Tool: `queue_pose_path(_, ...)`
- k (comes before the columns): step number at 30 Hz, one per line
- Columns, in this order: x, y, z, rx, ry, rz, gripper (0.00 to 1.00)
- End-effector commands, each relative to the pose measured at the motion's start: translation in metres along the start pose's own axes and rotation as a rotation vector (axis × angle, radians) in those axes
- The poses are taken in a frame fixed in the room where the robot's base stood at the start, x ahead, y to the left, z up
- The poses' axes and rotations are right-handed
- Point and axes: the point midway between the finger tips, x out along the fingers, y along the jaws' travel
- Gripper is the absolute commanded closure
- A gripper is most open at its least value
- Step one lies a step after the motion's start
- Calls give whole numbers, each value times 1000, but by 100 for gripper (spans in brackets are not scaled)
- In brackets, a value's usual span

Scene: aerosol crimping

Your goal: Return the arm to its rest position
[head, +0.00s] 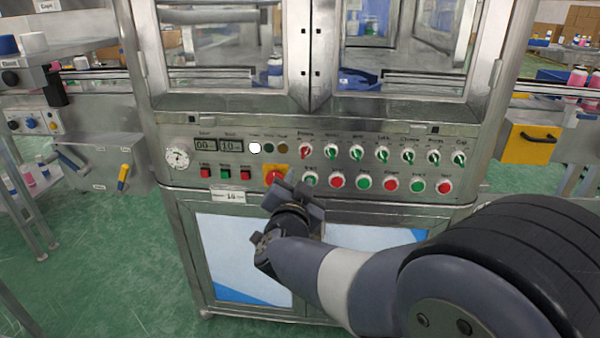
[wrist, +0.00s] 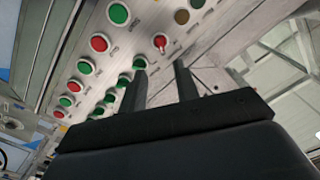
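My gripper (head: 294,193) is in front of the lower edge of the machine's control panel (head: 345,160), just below the orange-backed red button (head: 275,175). In the wrist view my gripper (wrist: 161,70) shows two dark fingers standing apart with nothing held between them. The panel's buttons and a red-pointer knob (wrist: 160,42) appear beyond the fingertips. I cannot tell how far the fingertips are from the panel. My arm reaches in from the lower right of the head view and covers part of the lower cabinet doors.
The steel machine (head: 160,130) has glazed doors above the panel and a cabinet (head: 240,250) below. Green floor (head: 110,260) is open at the left front.

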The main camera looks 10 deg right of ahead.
Motion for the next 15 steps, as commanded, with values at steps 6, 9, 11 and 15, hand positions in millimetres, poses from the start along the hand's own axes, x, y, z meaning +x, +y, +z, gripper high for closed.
queue_pose_path(6,-1,0,0,0,0,1,70)
queue_pose_path(9,-1,0,0,0,0,1,70)
queue_pose_path(11,1,0,0,0,1,1,70)
queue_pose_path(15,13,1,1,0,2,2,70)
